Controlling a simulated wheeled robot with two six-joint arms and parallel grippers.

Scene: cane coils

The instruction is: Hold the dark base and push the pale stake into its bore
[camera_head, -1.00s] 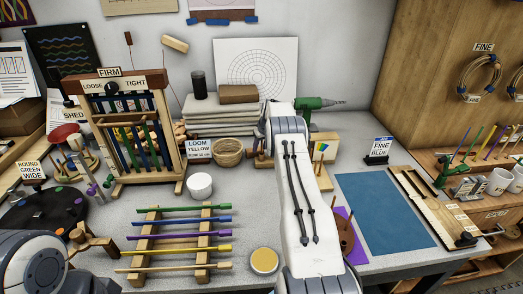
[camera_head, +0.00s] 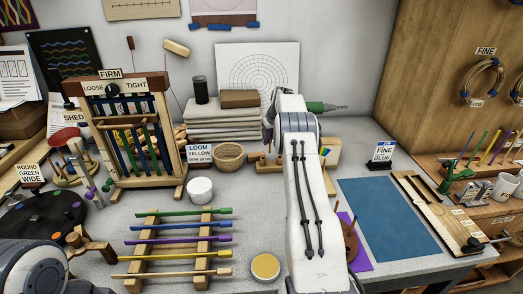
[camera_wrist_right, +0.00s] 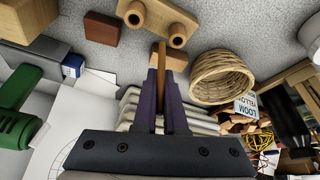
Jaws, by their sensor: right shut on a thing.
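My right arm reaches up the middle of the head view and hides its own fingertips there. In the right wrist view my right gripper (camera_wrist_right: 161,90) is shut on a thin orange-brown stake (camera_wrist_right: 162,58), whose tip sticks out past the fingers. The tip is close to a pale wooden block with two round posts (camera_wrist_right: 157,20); I cannot tell if they touch. A reddish-brown block (camera_wrist_right: 102,28) lies to the left; I cannot tell if it is the dark base. A brown base with pegs (camera_head: 350,243) stands on a purple sheet in the head view. My left gripper is out of view.
A woven basket (camera_head: 229,157) stands beside my right arm and close to the gripper. A green drill (camera_head: 318,107) lies behind. A rack of coloured rods (camera_head: 178,245) and a round tin (camera_head: 265,267) are in front. The blue mat (camera_head: 388,222) is clear.

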